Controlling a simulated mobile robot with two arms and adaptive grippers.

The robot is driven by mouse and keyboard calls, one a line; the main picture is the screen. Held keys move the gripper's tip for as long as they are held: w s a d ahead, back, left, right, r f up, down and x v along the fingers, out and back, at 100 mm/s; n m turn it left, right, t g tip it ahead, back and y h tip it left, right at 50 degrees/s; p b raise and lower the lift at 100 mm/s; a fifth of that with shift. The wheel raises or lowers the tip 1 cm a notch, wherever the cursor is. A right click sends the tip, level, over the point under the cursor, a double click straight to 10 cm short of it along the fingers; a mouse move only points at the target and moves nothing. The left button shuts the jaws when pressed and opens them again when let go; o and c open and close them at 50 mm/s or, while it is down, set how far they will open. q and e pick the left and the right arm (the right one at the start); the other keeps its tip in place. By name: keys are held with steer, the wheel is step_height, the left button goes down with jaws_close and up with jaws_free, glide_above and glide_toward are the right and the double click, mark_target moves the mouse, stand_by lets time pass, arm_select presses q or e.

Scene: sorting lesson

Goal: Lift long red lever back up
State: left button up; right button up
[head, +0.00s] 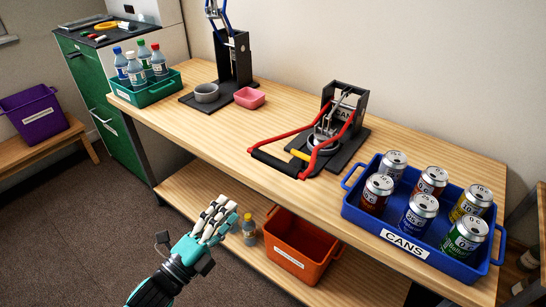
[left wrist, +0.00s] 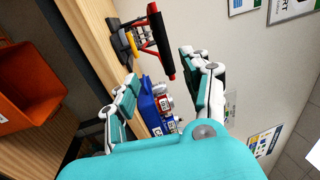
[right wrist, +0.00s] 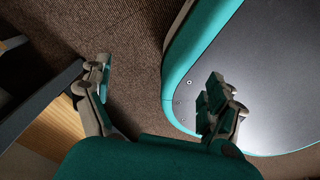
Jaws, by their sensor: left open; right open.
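The long red lever (head: 326,150) of the can crusher (head: 346,110) is folded down toward the table's front edge. Its black crossbar grip (head: 279,164) is low at the front left, with a yellow piece beside the press. In the left wrist view the black grip (left wrist: 160,42) shows beyond the fingers. My left gripper (head: 223,214) is open and empty, in front of the table and left of the lever, apart from it; its fingers also show in the left wrist view (left wrist: 160,85). My right gripper (right wrist: 160,75) is open and empty over the floor, out of the head view.
A blue tray (head: 406,251) of several cans stands right of the crusher. A second press with a blue lever (head: 236,58), a pink bowl (head: 249,97) and a green bottle crate (head: 150,95) are at the left. An orange bin (head: 293,262) and bottle (head: 249,234) are on the lower shelf.

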mark_target(275, 163)
arm_select(q)
steer(key=p+x, duration=0.1)
steer(key=x, duration=0.7)
steer(key=p+x, duration=0.1)
steer(key=x, duration=0.8)
steer(key=shift+r, duration=0.25)
arm_select(e)
steer(key=shift+s+a+r, duration=0.1)
steer(key=shift+s+r, duration=0.1)
steer(key=shift+r, duration=0.3)
steer(key=shift+s+a+r, duration=0.1)
steer(key=shift+s+r, duration=0.1)
steer(key=shift+r, duration=0.25)
arm_select(q)
jaws_close()
steer(key=shift+w+d+f, duration=0.1)
steer(key=shift+d+f, duration=0.1)
arm_select(e)
steer(key=shift+d, duration=0.1)
